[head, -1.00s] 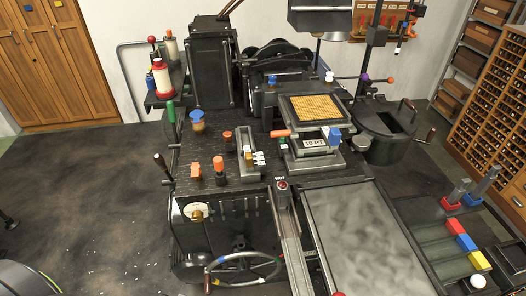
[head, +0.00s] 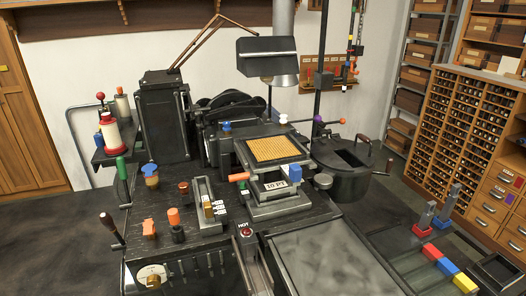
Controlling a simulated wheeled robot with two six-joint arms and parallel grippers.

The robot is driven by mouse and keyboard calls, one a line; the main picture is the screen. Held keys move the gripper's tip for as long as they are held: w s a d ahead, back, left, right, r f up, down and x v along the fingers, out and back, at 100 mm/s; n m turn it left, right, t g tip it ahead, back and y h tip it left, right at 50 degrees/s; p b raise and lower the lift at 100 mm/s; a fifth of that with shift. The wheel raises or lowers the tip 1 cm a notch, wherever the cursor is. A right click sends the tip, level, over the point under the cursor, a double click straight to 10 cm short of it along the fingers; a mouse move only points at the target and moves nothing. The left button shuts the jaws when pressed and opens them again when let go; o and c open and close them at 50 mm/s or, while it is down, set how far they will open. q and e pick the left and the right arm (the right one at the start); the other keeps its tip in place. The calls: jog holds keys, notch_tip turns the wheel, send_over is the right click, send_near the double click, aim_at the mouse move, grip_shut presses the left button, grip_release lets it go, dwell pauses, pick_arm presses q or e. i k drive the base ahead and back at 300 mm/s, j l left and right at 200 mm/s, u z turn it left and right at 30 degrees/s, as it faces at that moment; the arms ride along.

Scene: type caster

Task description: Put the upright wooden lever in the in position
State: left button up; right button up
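A lever with a dark wooden handle (head: 107,222) stands at the left edge of the black casting machine (head: 120,262), its handle tilted to the left. A short brown-topped knob (head: 184,188) stands upright on the machine's top. A slotted block (head: 207,205) beside it carries a small tan handle and white labels too small to read. I cannot tell for sure which of these is the task's lever, or which position is marked in. Neither of my grippers is in view.
Orange knobs (head: 174,216), a blue-topped jar (head: 150,175) and a green handle (head: 121,168) crowd the machine's left side. A block marked 10 PT (head: 276,187) sits in the middle. A round black pot (head: 340,170) stands right. A grey flat plate (head: 330,262) lies clear in front.

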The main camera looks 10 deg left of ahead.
aim_at(105, 218)
jog(key=j+u, duration=1)
jog(key=j, duration=0.25)
